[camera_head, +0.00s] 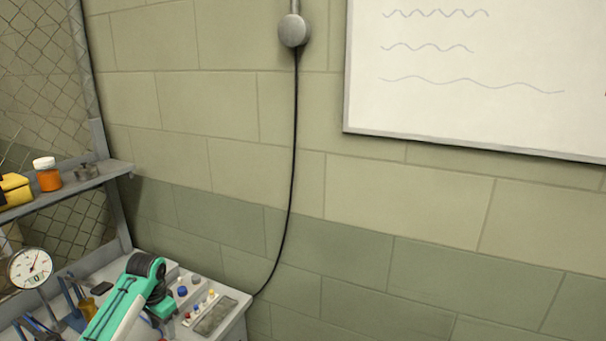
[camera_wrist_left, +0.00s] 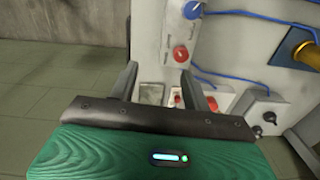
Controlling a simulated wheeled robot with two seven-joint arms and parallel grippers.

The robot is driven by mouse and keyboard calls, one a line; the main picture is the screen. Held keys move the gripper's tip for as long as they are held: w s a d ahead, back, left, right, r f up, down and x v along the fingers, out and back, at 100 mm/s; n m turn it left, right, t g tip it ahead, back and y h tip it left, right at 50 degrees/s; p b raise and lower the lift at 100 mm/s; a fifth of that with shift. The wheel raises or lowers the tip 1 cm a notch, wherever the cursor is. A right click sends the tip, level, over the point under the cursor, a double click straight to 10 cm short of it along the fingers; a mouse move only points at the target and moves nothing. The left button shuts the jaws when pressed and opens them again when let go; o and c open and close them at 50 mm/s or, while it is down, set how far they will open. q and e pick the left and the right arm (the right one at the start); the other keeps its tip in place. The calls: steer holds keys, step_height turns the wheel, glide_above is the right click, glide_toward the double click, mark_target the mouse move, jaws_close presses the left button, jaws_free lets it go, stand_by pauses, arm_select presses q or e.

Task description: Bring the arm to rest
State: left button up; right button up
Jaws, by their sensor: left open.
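My left arm (camera_head: 125,300), green and white with a black ribbed joint, rises from the bottom left in the head view, over the equipment bench. Its left gripper (camera_wrist_left: 163,78) shows in the wrist view with two dark fingers spread apart and nothing held between them. Behind the fingers is a pale grey panel with a red knob (camera_wrist_left: 181,53) and a blue knob (camera_wrist_left: 192,10). I cannot tell how far the fingertips are from the panel. In the head view the fingers are mostly hidden. My right gripper is not in view.
The bench holds a round dial gauge (camera_head: 30,267) and a control box (camera_head: 215,315) with coloured buttons. A shelf above carries an orange jar (camera_head: 47,174). A black cable (camera_head: 292,150) hangs down the block wall. A whiteboard (camera_head: 480,70) is at upper right.

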arm_select(q)
steer(key=s+d+f+t, duration=0.1)
steer(key=s+d+f, duration=0.55)
steer(key=s, duration=0.25)
steer(key=s+d+f, duration=0.5)
steer(key=s+d, duration=0.2)
steer(key=s, duration=0.3)
steer(key=s+d+r+n+t, duration=0.1)
steer(key=s+d+r+n, duration=0.15)
steer(key=s, duration=0.75)
steer(key=s+d+r+n+t, duration=0.1)
steer(key=s+r, duration=0.3)
steer(key=s, duration=0.6)
step_height(320, 180, down, 30)
steer(key=s+a+f+g, duration=0.1)
steer(key=s+f, duration=0.9)
steer(key=f, duration=0.1)
steer(key=s+a+f+g+b, duration=0.1)
steer(key=s+a+f, duration=0.1)
steer(key=s+f, duration=0.7)
step_height(320, 180, down, 2)
steer(key=shift+s+a+f+m, duration=0.1)
steer(key=shift+s+a+m, duration=0.2)
steer(key=shift+s+m, duration=0.15)
steer(key=shift+c, duration=1.3)
steer(key=shift+s, duration=0.1)
